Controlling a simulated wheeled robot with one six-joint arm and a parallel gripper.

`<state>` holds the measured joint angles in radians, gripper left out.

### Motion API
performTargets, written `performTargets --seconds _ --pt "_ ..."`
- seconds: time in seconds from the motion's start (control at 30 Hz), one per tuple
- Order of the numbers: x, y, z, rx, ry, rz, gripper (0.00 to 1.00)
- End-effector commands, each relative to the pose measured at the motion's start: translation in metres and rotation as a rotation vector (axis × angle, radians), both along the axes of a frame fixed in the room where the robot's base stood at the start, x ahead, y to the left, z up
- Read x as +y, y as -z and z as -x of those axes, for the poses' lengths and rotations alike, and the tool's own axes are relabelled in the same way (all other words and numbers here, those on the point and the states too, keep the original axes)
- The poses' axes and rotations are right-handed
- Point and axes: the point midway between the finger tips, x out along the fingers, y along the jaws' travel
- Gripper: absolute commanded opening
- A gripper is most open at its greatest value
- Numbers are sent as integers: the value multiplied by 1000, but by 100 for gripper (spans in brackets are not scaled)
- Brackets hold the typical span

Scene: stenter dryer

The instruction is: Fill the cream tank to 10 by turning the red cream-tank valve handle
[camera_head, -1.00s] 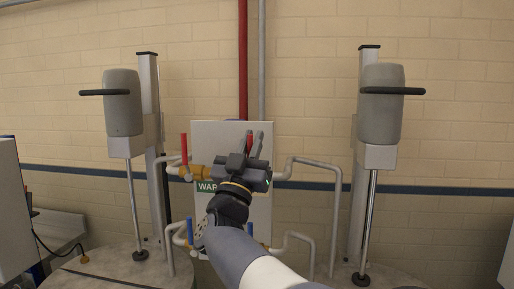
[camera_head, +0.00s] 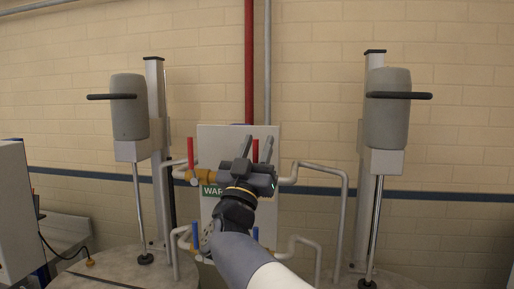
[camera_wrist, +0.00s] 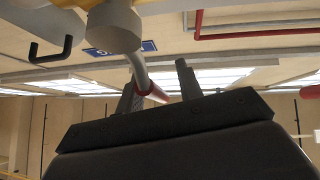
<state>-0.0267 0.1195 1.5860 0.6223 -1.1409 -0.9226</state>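My gripper (camera_head: 258,143) is raised in front of the white panel (camera_head: 222,147), its two fingers pointing up and apart. A red valve handle (camera_head: 255,150) shows between the fingers in the head view. In the wrist view a red handle (camera_wrist: 156,93) on a pale stem lies between the open fingers, close to the left finger; contact cannot be told. Another red valve handle (camera_head: 190,151) stands upright on the left, above a brass fitting. Which tank each handle serves is not readable. No fill reading is visible.
Blue handles (camera_head: 196,234) sit lower on the pipes. Bent grey pipes (camera_head: 320,167) flank the panel. Two tanks with grey cylinders (camera_head: 130,107) (camera_head: 388,110) on columns stand left and right.

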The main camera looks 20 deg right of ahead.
Motion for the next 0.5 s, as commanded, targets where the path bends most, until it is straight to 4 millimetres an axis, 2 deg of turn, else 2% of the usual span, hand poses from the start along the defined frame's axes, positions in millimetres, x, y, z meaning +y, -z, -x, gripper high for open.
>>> performTargets --seconds 0.17,0.5 --pt "6 8 5 -1 -4 -1 35" --pt "40 55 39 0 -4 0 35"
